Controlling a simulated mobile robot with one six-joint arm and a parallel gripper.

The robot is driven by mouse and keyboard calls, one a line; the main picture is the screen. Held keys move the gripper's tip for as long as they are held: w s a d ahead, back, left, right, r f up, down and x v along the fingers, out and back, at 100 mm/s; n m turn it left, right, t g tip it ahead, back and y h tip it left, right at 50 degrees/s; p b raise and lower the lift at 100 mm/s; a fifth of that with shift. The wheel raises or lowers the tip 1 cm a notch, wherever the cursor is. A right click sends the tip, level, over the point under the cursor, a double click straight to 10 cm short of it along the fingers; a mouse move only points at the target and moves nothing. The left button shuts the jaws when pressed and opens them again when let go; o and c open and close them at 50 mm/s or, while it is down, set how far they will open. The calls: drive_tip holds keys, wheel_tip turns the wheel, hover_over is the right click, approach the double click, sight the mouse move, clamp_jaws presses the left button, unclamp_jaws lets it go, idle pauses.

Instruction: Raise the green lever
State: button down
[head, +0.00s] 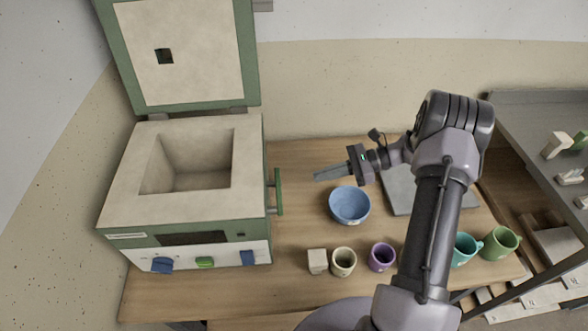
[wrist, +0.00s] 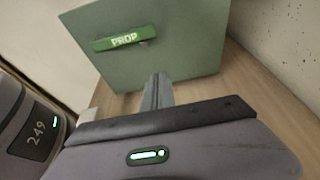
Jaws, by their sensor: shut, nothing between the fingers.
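The green lever (head: 279,193) is a bar on the right side of the kiln (head: 115,205). In the wrist view the lever (wrist: 121,39) carries the word PROP and lies nearly level across the kiln's green side wall (wrist: 185,45). My gripper (head: 317,176) is shut and empty. It points left toward the lever, with a clear gap between the fingertips and the bar. In the wrist view the fingertips (wrist: 158,78) appear below and to the right of the lever.
The kiln lid (head: 185,50) stands open. A blue bowl (head: 349,204) sits just in front of my gripper. A beige block (head: 317,261), a cream mug (head: 343,262) and a purple mug (head: 381,257) line the table front. The wood between lever and bowl is clear.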

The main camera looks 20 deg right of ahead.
sight(279, 190)
drive_tip(key=shift+a, duration=0.15)
drive_tip(key=b+x, duration=0.3)
drive_tip(key=x, duration=0.6)
drive_tip(key=r, duration=0.1)
drive_tip(key=a+r+b, duration=0.1)
drive_tip(key=r, duration=0.1)
drive_tip(key=shift+r, duration=0.35)
drive_tip(key=shift+d, duration=0.1)
